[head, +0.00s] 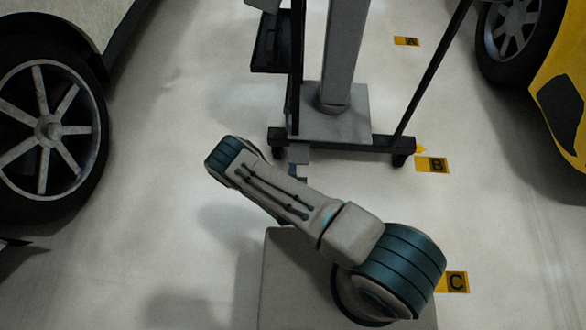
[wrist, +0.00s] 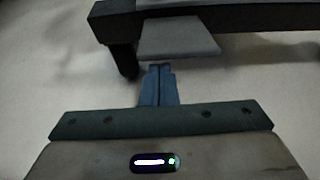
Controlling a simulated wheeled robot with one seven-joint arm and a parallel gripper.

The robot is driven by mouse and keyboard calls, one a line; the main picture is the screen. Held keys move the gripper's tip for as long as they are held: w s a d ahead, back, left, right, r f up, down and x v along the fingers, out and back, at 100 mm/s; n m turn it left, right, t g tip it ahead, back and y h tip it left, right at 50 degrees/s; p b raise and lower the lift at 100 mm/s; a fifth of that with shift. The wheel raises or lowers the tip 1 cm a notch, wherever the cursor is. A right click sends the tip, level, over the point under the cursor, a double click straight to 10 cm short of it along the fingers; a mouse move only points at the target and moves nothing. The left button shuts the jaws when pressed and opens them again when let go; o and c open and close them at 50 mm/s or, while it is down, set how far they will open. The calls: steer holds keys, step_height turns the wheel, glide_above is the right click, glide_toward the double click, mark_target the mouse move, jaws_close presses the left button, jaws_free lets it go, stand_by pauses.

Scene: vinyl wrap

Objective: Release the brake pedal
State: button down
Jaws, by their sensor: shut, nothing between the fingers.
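The brake pedal is a flat grey plate (wrist: 180,40) that sticks out from the dark base bar of a wheeled stand. In the head view the pedal (head: 299,153) shows as a small grey patch below the bar, partly beside my arm. My gripper (wrist: 158,68) has its blue fingers together and empty. In the wrist view the fingertips are just short of the pedal's near edge, with a thin gap in the picture. I cannot tell their height relative to the pedal. In the head view my arm hides most of the gripper.
The stand has a grey post (head: 345,60) and a dark base bar (head: 350,143) on casters. A car wheel (head: 48,130) is at left and a yellow car (head: 560,100) at right. Floor markers B (head: 436,165) and C (head: 456,282) lie at right. Pale floor around is clear.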

steer(key=shift+w+r+p, duration=0.15)
steer(key=shift+r+p, duration=0.35)
steer(key=shift+r, duration=0.25)
steer(key=shift+w+r, duration=0.15)
steer(key=shift+r, duration=0.15)
steer(key=shift+r+p, duration=0.3)
steer(key=r+p, duration=0.1)
steer(key=r, duration=0.1)
steer(key=d+r+p, duration=0.1)
steer(key=r, duration=0.1)
steer(key=shift+s+d+r, duration=0.1)
steer(key=shift+s, duration=0.1)
steer(key=s+d+r+p, duration=0.2)
steer(key=d+r, duration=0.3)
steer(key=d, duration=0.5)
steer(key=shift+s+d+p, duration=0.15)
steer(key=shift+s+p, duration=0.05)
steer(key=shift+p, duration=0.7)
